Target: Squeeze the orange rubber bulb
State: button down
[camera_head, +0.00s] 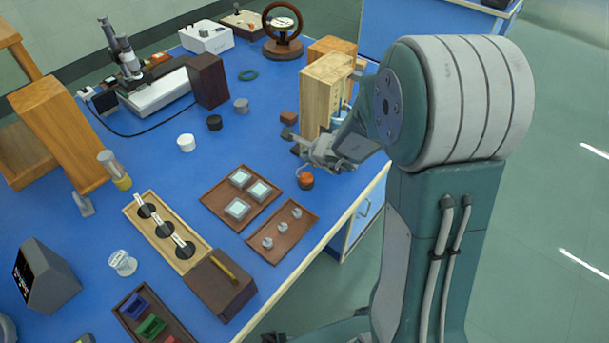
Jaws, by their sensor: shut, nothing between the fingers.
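The orange rubber bulb (306,181) is a small round orange thing with a dark top. It sits on the blue bench near its right edge, just right of a brown tray. My gripper (294,142) is just above and behind it in the picture, reaching in from the right. The gripper is shut and empty, and it looks apart from the bulb. The fingertips are small and partly overlap the wooden box behind, so their exact height over the bench is hard to tell.
A tall wooden box (321,95) stands close behind my gripper. A brown tray with glass-topped squares (212,196) and a tray with small grey pegs (286,248) lie left of and below the bulb. Blue bench (225,155) shows bare left of the gripper.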

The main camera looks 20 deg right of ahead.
aim_at(305, 173)
jog(key=f, duration=0.4)
jog(key=shift+d+f, duration=0.2)
jog(key=shift+d, duration=0.15)
jog(key=shift+a+f, duration=0.2)
jog(key=shift+f, duration=0.35)
jog(key=shift+d, duration=0.1)
jog(key=shift+f, duration=0.15)
dwell(0.4)
jog(key=shift+f, duration=0.2)
jog(key=shift+f, duration=0.65)
dwell(0.9)
jog(key=shift+r, duration=1.05)
jog(key=shift+r, duration=0.1)
